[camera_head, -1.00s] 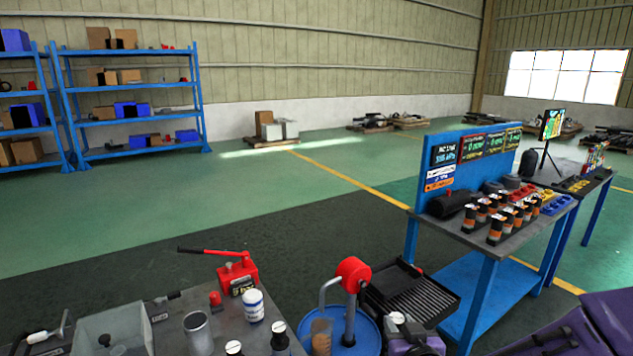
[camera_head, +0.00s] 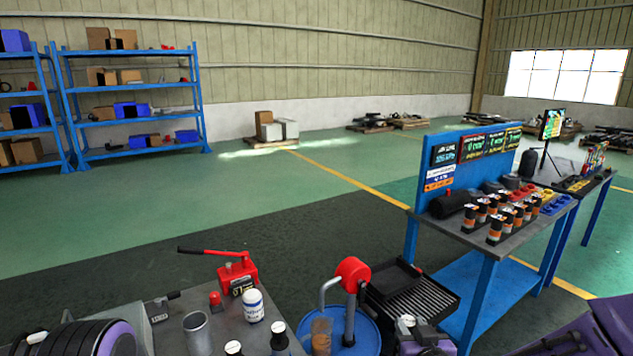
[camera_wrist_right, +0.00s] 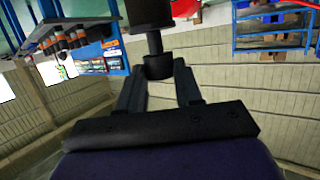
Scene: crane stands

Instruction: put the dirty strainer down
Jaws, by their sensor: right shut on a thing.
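My right gripper (camera_head: 410,331) is low in the middle of the head view, in front of the black ribbed tray and right of the blue drum. In the right wrist view its two dark fingers (camera_wrist_right: 160,82) are shut on a black cylindrical piece with a narrower neck, which I take to be the strainer (camera_wrist_right: 155,65). Its upper part runs out of the frame, and I cannot tell any dirt on it. A purple and black link of my left arm fills the bottom left corner of the head view; the left gripper does not show.
A grey bench (camera_head: 178,310) holds a red hand pump (camera_head: 240,275), a white bottle (camera_head: 253,306) and a metal cup (camera_head: 197,333). A blue drum (camera_head: 368,338) with a red-topped pump and a black ribbed tray (camera_head: 425,295) stand beside it. A blue workbench (camera_head: 480,240) with several filters is at right.

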